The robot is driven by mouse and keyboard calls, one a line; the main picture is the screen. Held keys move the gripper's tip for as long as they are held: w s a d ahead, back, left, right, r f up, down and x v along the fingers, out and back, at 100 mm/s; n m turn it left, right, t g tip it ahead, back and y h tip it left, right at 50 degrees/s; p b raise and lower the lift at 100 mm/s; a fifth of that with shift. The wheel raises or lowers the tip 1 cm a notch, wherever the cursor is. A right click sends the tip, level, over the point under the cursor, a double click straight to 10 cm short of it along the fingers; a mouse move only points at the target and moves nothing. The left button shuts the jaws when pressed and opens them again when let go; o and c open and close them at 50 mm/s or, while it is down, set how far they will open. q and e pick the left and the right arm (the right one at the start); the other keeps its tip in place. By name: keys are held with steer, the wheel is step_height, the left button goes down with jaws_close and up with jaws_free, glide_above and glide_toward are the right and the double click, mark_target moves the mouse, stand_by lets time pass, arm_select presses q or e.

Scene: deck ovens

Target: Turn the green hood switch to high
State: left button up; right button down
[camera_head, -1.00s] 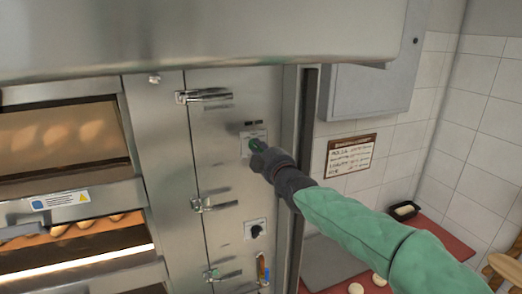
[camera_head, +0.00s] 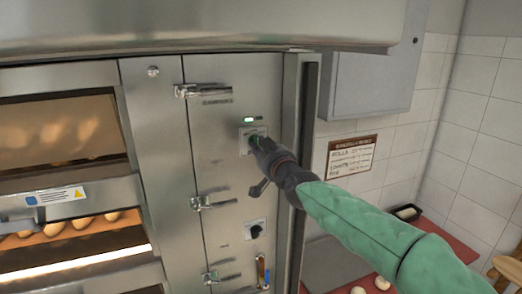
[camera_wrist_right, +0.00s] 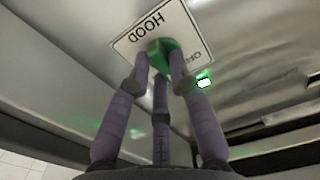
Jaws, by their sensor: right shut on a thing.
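The green hood switch (camera_wrist_right: 162,54) sits on a white plate (camera_wrist_right: 128,44) marked HOOD in the right wrist view, where the plate appears turned. My right gripper (camera_wrist_right: 159,82) has its fingers closed around the switch. In the head view the gripper (camera_head: 258,146) reaches the plate (camera_head: 246,131) on the steel oven panel from the right and mostly covers the switch. A small green light (camera_head: 249,119) glows just above the plate; it also shows in the right wrist view (camera_wrist_right: 204,82). The switch's exact setting is hard to read. My left gripper is not in view.
A black knob (camera_head: 256,231) sits lower on the panel. Metal latches (camera_head: 203,91) line the panel's left side. A steel hood (camera_head: 200,25) overhangs above. A grey wall box (camera_head: 370,75) and a written sign (camera_head: 350,156) are to the right.

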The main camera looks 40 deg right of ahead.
steer(key=shift+a+f+m+b, duration=0.1)
steer(key=shift+m+b, duration=0.3)
steer(key=shift+m, duration=1.65)
steer(key=shift+a+f+m+b, duration=0.1)
steer(key=shift+m+b, duration=0.3)
steer(key=shift+m, duration=1.65)
steer(key=c, duration=1.1)
jaws_free()
steer(key=shift+d, duration=0.1)
steer(key=shift+r, duration=0.1)
steer(key=v, duration=1.2)
